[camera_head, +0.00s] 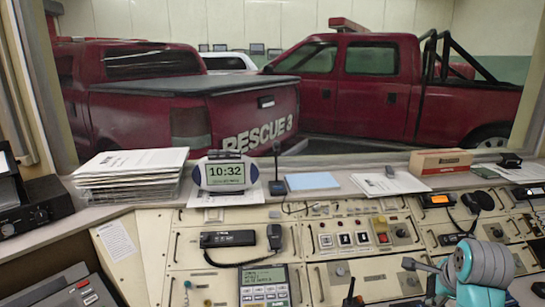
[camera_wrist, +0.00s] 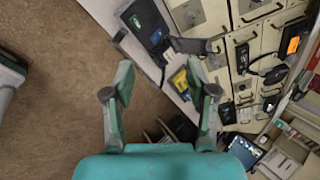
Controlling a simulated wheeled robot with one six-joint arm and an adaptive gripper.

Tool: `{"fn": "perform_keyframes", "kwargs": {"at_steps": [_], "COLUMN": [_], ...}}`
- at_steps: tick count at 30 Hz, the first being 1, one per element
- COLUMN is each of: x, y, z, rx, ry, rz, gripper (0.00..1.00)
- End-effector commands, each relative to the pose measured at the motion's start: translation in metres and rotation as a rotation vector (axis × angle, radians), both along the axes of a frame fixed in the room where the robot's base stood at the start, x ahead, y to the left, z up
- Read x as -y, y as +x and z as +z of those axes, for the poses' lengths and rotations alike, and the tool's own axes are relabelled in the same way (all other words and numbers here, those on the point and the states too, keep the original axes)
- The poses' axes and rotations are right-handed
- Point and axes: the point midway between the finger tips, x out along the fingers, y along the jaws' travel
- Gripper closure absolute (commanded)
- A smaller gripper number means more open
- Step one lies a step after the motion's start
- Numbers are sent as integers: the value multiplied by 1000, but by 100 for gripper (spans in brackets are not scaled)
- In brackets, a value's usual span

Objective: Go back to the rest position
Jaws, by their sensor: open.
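My gripper (camera_wrist: 160,66) shows in the wrist view with its two grey-green fingers spread wide apart. Nothing is held between them. Past the fingertips are the edge and panels of the dispatch console, a dark device with a blue-lit part (camera_wrist: 156,38) and a small yellow item (camera_wrist: 180,79). In the head view, my teal and grey arm (camera_head: 482,264) stands at the lower right, in front of the console (camera_head: 335,272). The fingers are hard to make out there, and the gap to the console cannot be told.
On the console's ledge are a paper stack (camera_head: 131,172), a clock reading 10:32 (camera_head: 225,174), a blue pad (camera_head: 312,181) and a brown box (camera_head: 440,161). A corded handset (camera_head: 275,237) lies on the panels. Bare brown floor (camera_wrist: 60,90) shows left in the wrist view.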

Motion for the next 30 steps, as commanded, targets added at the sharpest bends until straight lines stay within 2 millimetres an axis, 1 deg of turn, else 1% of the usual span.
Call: {"fn": "perform_keyframes", "kwargs": {"at_steps": [11,17,20,23,26,27,30], "x": [-13,-25,-34,-45,-61,-67,-83], "y": [-3,-8,-12,-19,-31,-36,-52], "z": [-32,-59,-76,-98,-124,-134,-157], "rx": [13,26,34,45,60,66,83], "ry": [-46,-89,-120,-158,-213,-236,-298], "rz": [74,141,187,242,316,348,424], "gripper": [43,43,43,43,43,43,43]}}
